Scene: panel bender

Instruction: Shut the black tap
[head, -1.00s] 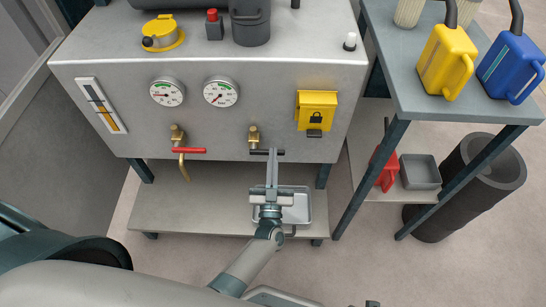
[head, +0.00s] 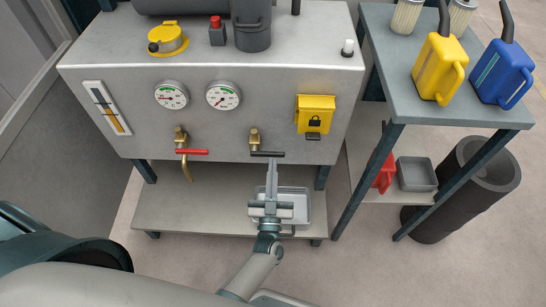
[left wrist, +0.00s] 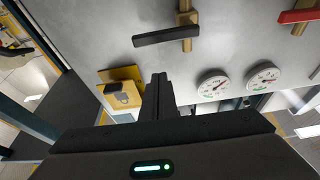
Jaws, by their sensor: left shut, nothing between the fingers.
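The black tap has a black lever (head: 267,154) on a brass valve (head: 254,140), low on the front of the grey cabinet. The lever lies level across the picture and reaches to the right of the valve. The black lever (left wrist: 166,36) and its brass stem (left wrist: 186,18) also show at the top of the left wrist view. My left gripper (head: 272,164) is shut and empty, with its fingertips just below the lever in the head view. In the left wrist view its closed fingers (left wrist: 158,92) appear apart from the lever. My right gripper is not in view.
A red-handled tap (head: 191,152) sits to the left, with two gauges (head: 224,95) above. A yellow lock box (head: 315,115) is to the right. Below are a shelf (head: 190,212) and a metal tray (head: 300,207). A side table (head: 400,90) with cans stands right.

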